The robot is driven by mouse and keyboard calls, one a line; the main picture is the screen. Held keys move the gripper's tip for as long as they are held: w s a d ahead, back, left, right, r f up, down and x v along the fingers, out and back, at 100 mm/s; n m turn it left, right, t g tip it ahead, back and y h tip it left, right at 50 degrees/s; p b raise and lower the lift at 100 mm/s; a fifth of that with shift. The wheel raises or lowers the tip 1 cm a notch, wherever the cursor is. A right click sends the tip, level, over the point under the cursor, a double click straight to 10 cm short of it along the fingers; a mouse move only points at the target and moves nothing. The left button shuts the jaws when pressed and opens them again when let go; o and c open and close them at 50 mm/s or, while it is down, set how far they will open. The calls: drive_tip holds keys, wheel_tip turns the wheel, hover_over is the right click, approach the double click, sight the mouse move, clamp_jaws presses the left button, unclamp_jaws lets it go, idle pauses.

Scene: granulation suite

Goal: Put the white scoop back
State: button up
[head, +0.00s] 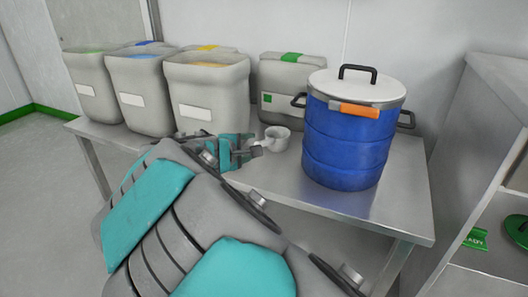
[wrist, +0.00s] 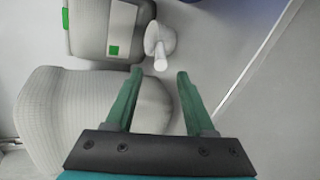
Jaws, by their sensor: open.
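In the head view my gripper (head: 250,147) is over the table just left of the scoop, and my arm hides part of the table.
The blue drum (head: 345,145) with a white lid and orange label stands right of the scoop. A shelf unit (head: 490,230) stands at right. The table front (head: 385,205) is clear.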

drive_tip(key=shift+s+r, duration=0.1)
drive_tip(key=s+d+f+m+g+h, duration=0.15)
drive_tip(key=s+d+m+g, duration=0.3)
drive_tip(key=s+d, duration=0.65)
drive_tip(key=s+d+f+m+g+h, duration=0.1)
drive_tip(key=s+d+f+m+g, duration=0.35)
drive_tip(key=d, duration=1.25)
drive_tip(key=s+a+f+m+g+y, duration=0.2)
drive_tip(key=s+m+y, duration=0.1)
drive_tip(key=s, duration=0.9)
drive_tip(key=s+a+f+m+g+y, duration=0.2)
drive_tip(key=s+m+g+y, duration=0.1)
drive_tip(key=s, duration=1)
drive_tip(key=shift+s+f+m+y, duration=0.3)
drive_tip(key=shift+f+m+y, duration=0.1)
drive_tip(key=shift+m, duration=0.3)
